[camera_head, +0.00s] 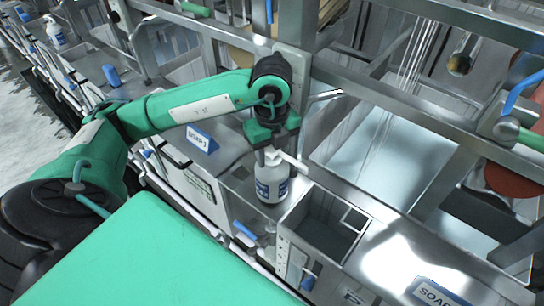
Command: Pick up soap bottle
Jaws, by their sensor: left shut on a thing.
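A white soap bottle (272,184) with a blue label and a white pump nozzle stands upright on a narrow metal ledge in the middle of the view. My left gripper (270,149) points down over it and is shut on its upper part, around the neck. The gripper hides part of the bottle's top. The bottle's base looks to be on or very close to the ledge; I cannot tell which. My right gripper is not in view.
An open metal bin (324,222) sits just right of the bottle. Blue-and-white soap signs stand left (203,139) and at lower right (437,293). Metal frame rails (400,105) cross behind. Another white bottle (56,33) stands far upper left.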

